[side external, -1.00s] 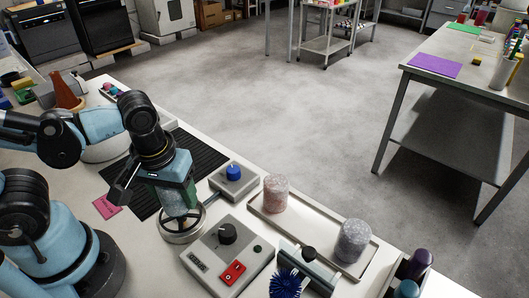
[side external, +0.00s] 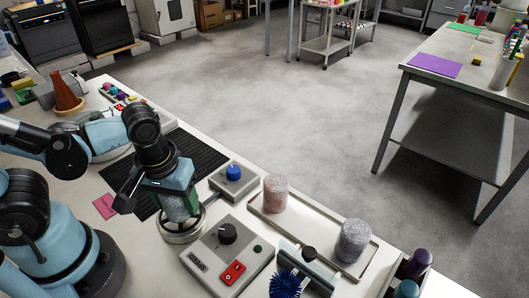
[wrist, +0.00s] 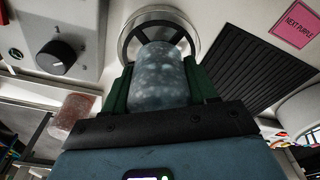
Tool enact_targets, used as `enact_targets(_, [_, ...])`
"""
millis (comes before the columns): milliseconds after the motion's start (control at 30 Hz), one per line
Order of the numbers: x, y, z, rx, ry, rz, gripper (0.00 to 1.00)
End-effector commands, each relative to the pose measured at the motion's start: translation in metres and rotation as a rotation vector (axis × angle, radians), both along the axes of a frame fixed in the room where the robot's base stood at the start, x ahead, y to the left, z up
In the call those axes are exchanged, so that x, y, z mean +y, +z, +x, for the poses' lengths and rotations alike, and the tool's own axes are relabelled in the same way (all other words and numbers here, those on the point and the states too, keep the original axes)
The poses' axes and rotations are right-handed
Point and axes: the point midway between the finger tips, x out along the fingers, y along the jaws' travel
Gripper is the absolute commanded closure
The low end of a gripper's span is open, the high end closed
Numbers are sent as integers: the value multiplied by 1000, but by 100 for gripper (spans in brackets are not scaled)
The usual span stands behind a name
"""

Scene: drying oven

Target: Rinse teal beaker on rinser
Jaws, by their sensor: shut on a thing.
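My gripper (side external: 180,207) is shut on a speckled, cloudy blue-grey beaker, which I take as the teal beaker (wrist: 160,80). In the wrist view it sits between the two green fingers. Beyond its far end is the rinser (wrist: 131,35), a round metal ring with spokes. In the side view the rinser (side external: 174,238) is directly below my gripper. The beaker is mostly hidden there by the fingers. I cannot tell whether its lower end touches the rinser.
A control box (side external: 205,250) with a black knob and red switch stands right of the rinser. A blue-knob box (side external: 233,182) is behind it. A tray (side external: 315,222) holds a pink beaker (side external: 275,193) and a grey-lilac one (side external: 353,241). A black ribbed mat (side external: 207,155) lies behind my gripper.

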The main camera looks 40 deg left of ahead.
Motion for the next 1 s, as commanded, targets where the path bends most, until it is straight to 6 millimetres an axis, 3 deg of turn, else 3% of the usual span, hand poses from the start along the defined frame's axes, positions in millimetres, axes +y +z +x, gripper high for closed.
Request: enact_targets(1000, [0, -7, 0, 0, 0, 0, 72])
